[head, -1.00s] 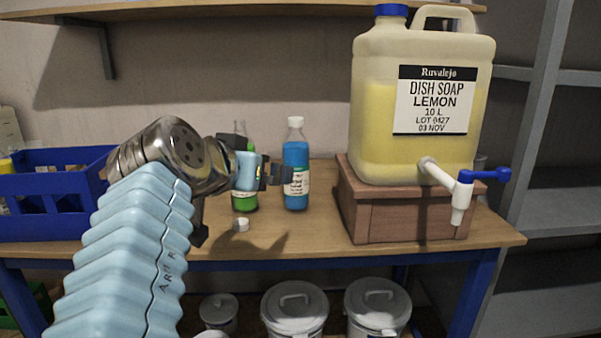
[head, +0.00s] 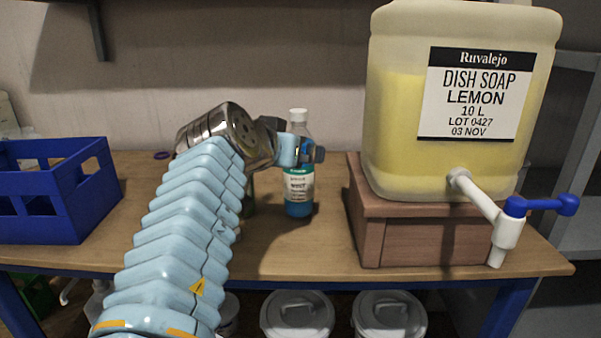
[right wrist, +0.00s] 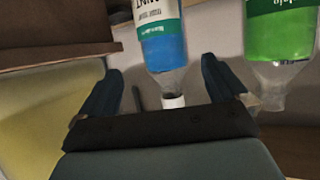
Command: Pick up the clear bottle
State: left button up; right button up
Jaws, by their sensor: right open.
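A see-through bottle of blue liquid (head: 299,190) with a white cap stands upright on the table. It shows upside down in the right wrist view (right wrist: 165,50). My right gripper (head: 305,152) is open in front of its upper part. In the right wrist view the bottle's cap lies between the open fingers (right wrist: 163,95), apart from both. A see-through bottle of green liquid (right wrist: 278,40) stands beside it. In the head view it is almost wholly hidden behind my right arm. My left gripper is out of view.
A large lemon dish soap drum (head: 455,110) with a blue-handled tap (head: 515,215) sits on a wooden box (head: 430,235) right of the bottles. A blue crate (head: 50,200) stands at the left. White lidded buckets (head: 297,315) are below the table. The table front between arm and box is clear.

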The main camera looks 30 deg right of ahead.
jog(key=x, duration=0.3)
jog(key=shift+w+d+f, duration=0.1)
jog(key=shift+w+d, duration=0.1)
jog(key=x, duration=0.2)
jog(key=p+x, duration=0.1)
jog(key=x, duration=0.2)
jog(key=shift+w+a, duration=0.2)
jog(key=shift+w, duration=0.1)
jog(key=shift+c, duration=0.3)
jog(key=c, duration=1.4)
